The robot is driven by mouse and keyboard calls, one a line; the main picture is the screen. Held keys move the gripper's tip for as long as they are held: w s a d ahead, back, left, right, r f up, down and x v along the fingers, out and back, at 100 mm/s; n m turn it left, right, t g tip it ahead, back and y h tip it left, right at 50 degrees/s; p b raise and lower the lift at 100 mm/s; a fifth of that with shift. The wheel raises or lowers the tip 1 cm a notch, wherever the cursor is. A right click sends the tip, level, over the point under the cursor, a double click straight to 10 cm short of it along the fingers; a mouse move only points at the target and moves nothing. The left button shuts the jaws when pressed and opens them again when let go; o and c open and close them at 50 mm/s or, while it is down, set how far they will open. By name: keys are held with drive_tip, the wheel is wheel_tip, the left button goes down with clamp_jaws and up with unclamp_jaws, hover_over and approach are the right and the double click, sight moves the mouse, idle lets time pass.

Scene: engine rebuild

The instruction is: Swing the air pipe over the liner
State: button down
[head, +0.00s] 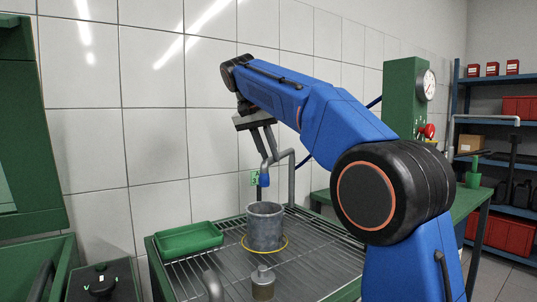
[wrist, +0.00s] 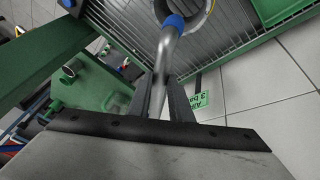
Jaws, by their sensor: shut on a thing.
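The liner (head: 265,228) is a grey open cylinder standing upright on a wire-grid bench top, with a yellow ring around its base. The air pipe (head: 291,178) is a grey bent tube that ends in a blue nozzle (head: 264,180) pointing down. In the head view the nozzle hangs above the liner, with a gap between them. In the wrist view the nozzle (wrist: 174,22) overlaps the liner's rim (wrist: 206,20), which is cut by the top edge; exact centring cannot be told. My gripper (head: 266,146) is shut on the pipe (wrist: 165,55), its fingers on either side.
A green tray (head: 190,239) lies left of the liner. A small metal cylinder with a knob (head: 263,284) stands in front. A green column with a gauge (head: 428,86) stands at the right, near loaded shelves (head: 505,202). A tiled wall backs the bench.

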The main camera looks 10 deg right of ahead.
drive_tip(key=shift+w+a, duration=0.1)
drive_tip(key=c, duration=1.6)
unclamp_jaws()
drive_tip(key=shift+a, duration=0.1)
drive_tip(key=shift+v, duration=3.75)
